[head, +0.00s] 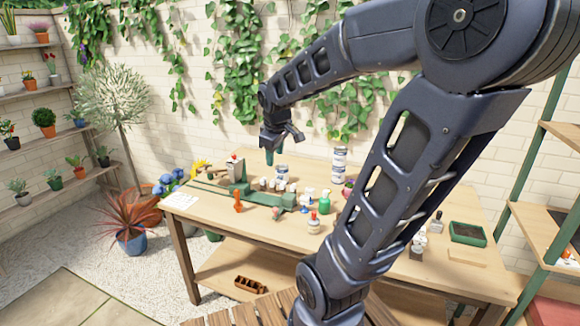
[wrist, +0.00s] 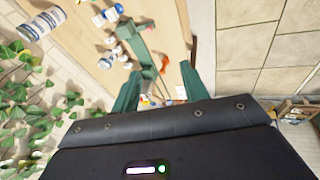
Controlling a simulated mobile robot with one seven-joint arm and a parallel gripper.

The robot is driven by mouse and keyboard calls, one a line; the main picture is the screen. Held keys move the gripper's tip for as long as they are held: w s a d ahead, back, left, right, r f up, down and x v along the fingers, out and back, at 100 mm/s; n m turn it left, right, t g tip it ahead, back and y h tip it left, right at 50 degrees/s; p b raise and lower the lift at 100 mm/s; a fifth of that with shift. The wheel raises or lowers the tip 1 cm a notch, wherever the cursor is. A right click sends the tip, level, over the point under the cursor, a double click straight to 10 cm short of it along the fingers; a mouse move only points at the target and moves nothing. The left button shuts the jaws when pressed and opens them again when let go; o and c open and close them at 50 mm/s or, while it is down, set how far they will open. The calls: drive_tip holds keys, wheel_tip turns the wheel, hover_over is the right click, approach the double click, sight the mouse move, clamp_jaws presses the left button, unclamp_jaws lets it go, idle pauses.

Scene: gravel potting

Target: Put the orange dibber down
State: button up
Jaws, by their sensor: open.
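A small orange upright thing, which looks like the orange dibber (head: 238,202), stands near the front left edge of the wooden table (head: 400,270). In the wrist view an orange shape (wrist: 163,64) shows between my fingers but well beyond them, near the table's front edge. My gripper (head: 270,156) hangs above the back left part of the table, apart from the orange thing. In the wrist view its two green fingers (wrist: 159,82) are spread, with nothing held between them. The lower part of the orange shape is too small to make out.
A long green holder (head: 262,196) with small pots stands in the left middle. A green spray bottle (head: 325,202), a white-and-orange bottle (head: 313,223) and stacked cans (head: 339,163) stand to its right. My arm hides much of the table's right half.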

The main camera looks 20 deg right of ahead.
drive_tip(key=s+r+m, duration=0.1)
drive_tip(key=s+m, duration=0.7)
drive_tip(key=s, duration=0.4)
drive_tip(key=shift+s+a+r+y, duration=0.15)
drive_tip(key=shift+y, duration=0.25)
